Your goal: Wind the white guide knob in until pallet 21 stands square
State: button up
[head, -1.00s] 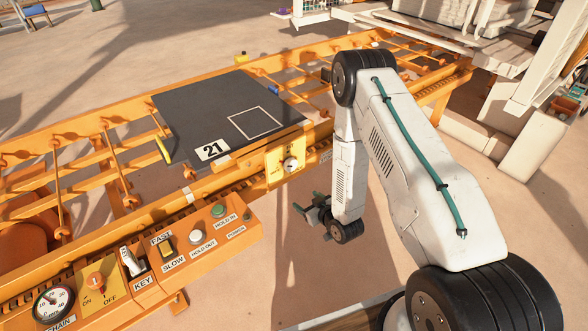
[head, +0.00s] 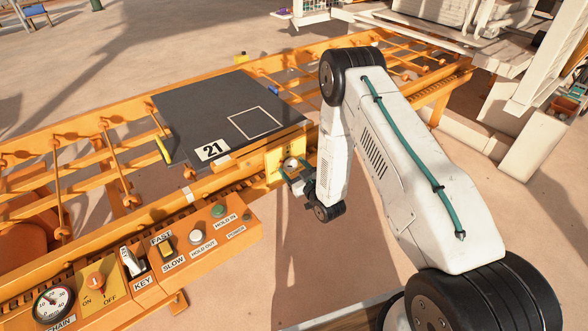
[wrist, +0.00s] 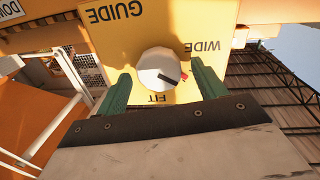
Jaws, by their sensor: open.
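Pallet 21 (head: 205,118), a dark grey plate with a white number label, lies on the orange conveyor. It looks slightly askew to the rails, but this is hard to judge. The white guide knob (wrist: 155,62) is on a yellow plate (wrist: 120,45) lettered GUIDE, WIDE and FIT, seen upside down in the wrist view. A black bar shows on the knob's face, with a small red mark by its rim. My gripper (wrist: 160,72) is open, its green fingers on either side of the knob; contact cannot be told. In the head view my gripper (head: 298,180) is just in front of the yellow plate.
An orange control box (head: 205,247) with switches, buttons and a gauge (head: 53,302) is fixed to the conveyor's near side, left of the yellow plate. Conveyor rails (head: 60,268) run along both sides of the pallet. The floor right of my gripper is clear.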

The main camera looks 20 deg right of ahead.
jog(key=c, duration=1)
jog(key=shift+m, duration=1.6)
jog(key=o, duration=1)
jog(key=v, duration=0.7)
jog(key=shift+s, duration=0.35)
jog(key=shift+d+r, duration=0.1)
